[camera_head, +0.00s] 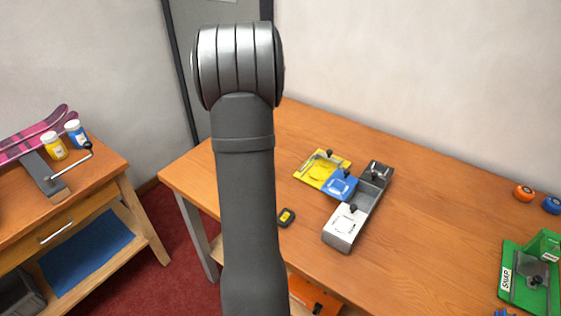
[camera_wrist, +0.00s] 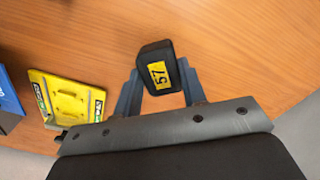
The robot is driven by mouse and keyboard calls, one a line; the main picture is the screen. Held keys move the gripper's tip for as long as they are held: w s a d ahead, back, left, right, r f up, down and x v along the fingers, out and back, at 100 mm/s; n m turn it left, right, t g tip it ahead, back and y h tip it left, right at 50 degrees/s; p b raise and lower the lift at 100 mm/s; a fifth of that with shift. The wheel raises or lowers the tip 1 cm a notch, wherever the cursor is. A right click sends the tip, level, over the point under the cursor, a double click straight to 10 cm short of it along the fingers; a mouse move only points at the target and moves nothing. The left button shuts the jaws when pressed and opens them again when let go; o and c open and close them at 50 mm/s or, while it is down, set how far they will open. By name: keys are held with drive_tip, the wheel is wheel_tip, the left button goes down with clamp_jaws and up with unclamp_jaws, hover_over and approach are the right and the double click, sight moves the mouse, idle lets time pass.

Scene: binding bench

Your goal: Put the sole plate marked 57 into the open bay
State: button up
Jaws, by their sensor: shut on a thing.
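The sole plate marked 57 (camera_wrist: 161,72) is a black block with a yellow label, seen in the wrist view. My gripper (camera_wrist: 160,88) is shut on it, with one grey finger on each side. I cannot tell whether the plate touches the table. A long grey holder (camera_head: 344,242) stands on the table right of my arm. A pale part with a black knob is at its front and a dark part at its far end. An open bay (camera_head: 368,193) shows between them.
A blue plate (camera_head: 340,185) adjoins the holder's left side. A yellow plate (camera_head: 313,171) lies behind it and also shows in the wrist view (camera_wrist: 68,103). A green fixture (camera_head: 515,285) stands far right. The table's right middle is clear.

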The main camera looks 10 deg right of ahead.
drive_tip(key=shift+n, duration=0.8)
drive_tip(key=a, duration=0.1)
drive_tip(key=s+a, duration=0.1)
drive_tip(key=a, duration=0.1)
drive_tip(key=s+a, duration=0.1)
drive_tip(key=shift+a+f, duration=0.15)
drive_tip(key=shift+a, duration=0.05)
drive_tip(key=s+d+r+m, duration=0.1)
drive_tip(key=d+m, duration=0.5)
drive_tip(key=d, duration=0.2)
drive_tip(key=s+d+r+m, duration=0.1)
drive_tip(key=s+d+m, duration=0.1)
drive_tip(key=d+m, duration=0.4)
drive_tip(key=s+d+r+m, duration=0.2)
drive_tip(key=d+m, duration=0.4)
drive_tip(key=d, duration=0.5)
drive_tip(key=shift+d+m, duration=0.2)
drive_tip(key=shift+m, duration=0.2)
drive_tip(key=s+d+r+m, duration=0.2)
drive_tip(key=s+d+m, duration=0.4)
drive_tip(key=d+m, duration=0.25)
drive_tip(key=shift+s+d+f, duration=0.1)
drive_tip(key=shift+d+f, duration=0.05)
drive_tip(key=shift+f, duration=1.05)
drive_tip(key=shift+s+d+f, duration=0.1)
drive_tip(key=shift+d+f, duration=0.1)
drive_tip(key=shift+f, duration=1.05)
drive_tip(key=shift+d+f, duration=0.15)
drive_tip(key=shift+f, duration=1.05)
drive_tip(key=shift+f, duration=0.7)
